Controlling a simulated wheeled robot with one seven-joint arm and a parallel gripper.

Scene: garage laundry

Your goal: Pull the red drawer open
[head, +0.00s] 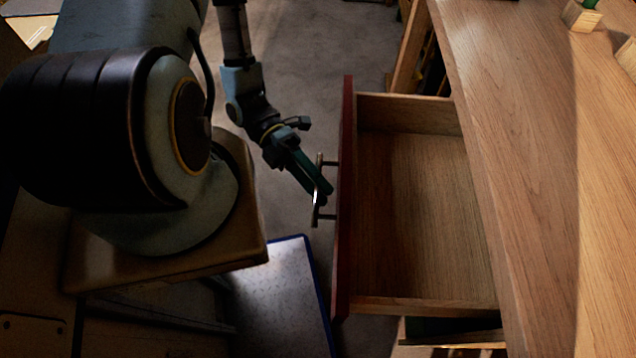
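The red drawer (346,200) stands well out from under the wooden worktop, seen from above. Its red front faces left and its wooden inside (415,215) is empty. A metal bar handle (317,200) sticks out from the front on the left. My gripper (322,193) is at the handle, with its dark green fingers reaching the bar from the upper left. The fingers overlap the bar in this view, and I cannot tell whether they are closed on it.
The wooden worktop (520,150) runs along the right, with small wooden blocks (581,15) at its top right. Grey floor (320,50) is clear left of the drawer. A blue-edged metal plate (280,300) lies below the gripper.

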